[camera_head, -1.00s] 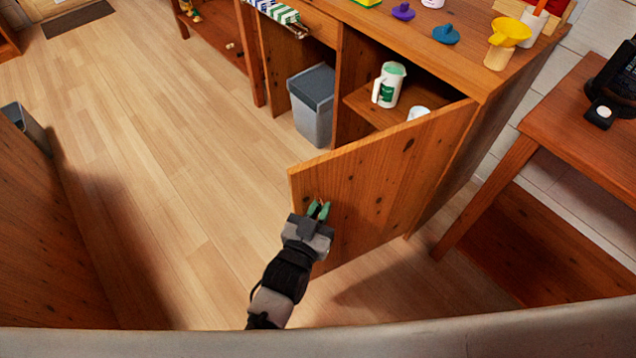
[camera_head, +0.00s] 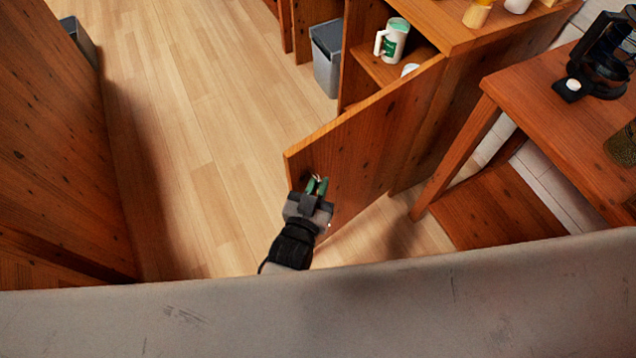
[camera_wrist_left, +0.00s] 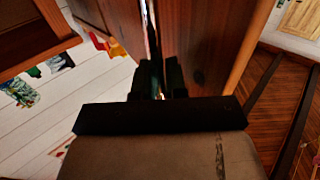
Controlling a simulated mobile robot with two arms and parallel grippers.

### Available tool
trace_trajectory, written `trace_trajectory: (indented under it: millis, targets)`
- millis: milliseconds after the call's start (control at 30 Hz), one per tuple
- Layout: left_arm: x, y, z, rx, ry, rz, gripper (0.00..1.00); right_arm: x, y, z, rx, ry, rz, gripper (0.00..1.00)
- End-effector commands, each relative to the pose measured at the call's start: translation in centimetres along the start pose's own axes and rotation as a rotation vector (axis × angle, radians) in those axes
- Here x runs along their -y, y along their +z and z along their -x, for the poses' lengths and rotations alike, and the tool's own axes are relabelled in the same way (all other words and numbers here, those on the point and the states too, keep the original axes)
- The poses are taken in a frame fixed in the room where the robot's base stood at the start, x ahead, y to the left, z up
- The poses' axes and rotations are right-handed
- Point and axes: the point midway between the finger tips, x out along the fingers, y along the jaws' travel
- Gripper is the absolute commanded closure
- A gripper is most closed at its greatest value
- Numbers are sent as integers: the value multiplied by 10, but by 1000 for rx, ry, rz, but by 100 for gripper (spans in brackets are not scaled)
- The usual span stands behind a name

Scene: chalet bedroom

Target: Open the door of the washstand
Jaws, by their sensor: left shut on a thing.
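The washstand (camera_head: 460,28) is a wooden cabinet at the upper right of the head view. Its door (camera_head: 365,150) stands wide open, swung out toward me, and its shelf shows behind it. In the left wrist view the two dark fingers (camera_wrist_left: 160,78) reach to the wooden door panel (camera_wrist_left: 195,45). My right gripper is not in view.
A white and green mug (camera_head: 393,40) stands on the washstand shelf. A grey bin (camera_head: 327,58) is on the floor beyond the door. A wooden table (camera_head: 560,120) is at the right. A wooden panel (camera_head: 60,130) stands at the left, with clear floor (camera_head: 200,130) between.

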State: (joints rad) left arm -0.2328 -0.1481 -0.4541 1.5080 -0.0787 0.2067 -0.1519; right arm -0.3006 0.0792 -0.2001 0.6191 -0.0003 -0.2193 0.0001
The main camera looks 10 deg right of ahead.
Motion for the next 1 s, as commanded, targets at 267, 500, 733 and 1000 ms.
trace_trajectory:
  millis: [267,500,733,1000]
  targets:
    - [-1,-4,-2,-8,2,-8,100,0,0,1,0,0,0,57]
    - [-1,-4,-2,-8,1,-8,84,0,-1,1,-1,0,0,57]
    - [0,-2,-1,-5,0,-4,64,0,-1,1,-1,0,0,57]
    - [0,-1,10,-1,0,-2,64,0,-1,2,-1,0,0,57]
